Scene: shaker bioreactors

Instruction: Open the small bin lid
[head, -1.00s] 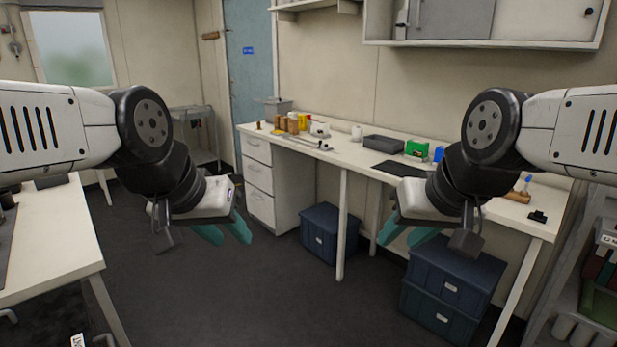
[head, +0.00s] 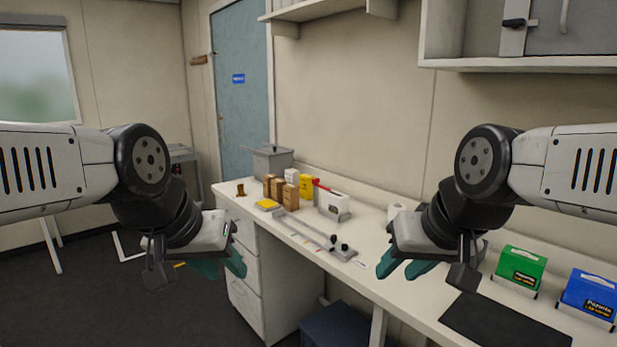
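A small grey bin (head: 271,163) stands at the far left end of the bench, against the wall, in the head view. A flat grey lid (head: 269,151) appears to lie shut on top of it, with a small handle-like bit. My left gripper (head: 221,264) has teal fingers spread apart and empty, in front of the bench's left end and well nearer to me than the bin. My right gripper (head: 405,267) is also open and empty, above the front part of the bench, far right of the bin. Neither gripper touches the bin.
Brown bottles or boxes (head: 280,189), a yellow box (head: 306,181) and a white device (head: 334,205) stand near the bin. A metal bar with black knobs (head: 316,235) lies along the front. Green (head: 520,268) and blue (head: 590,296) boxes and a black mat (head: 503,322) are at right.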

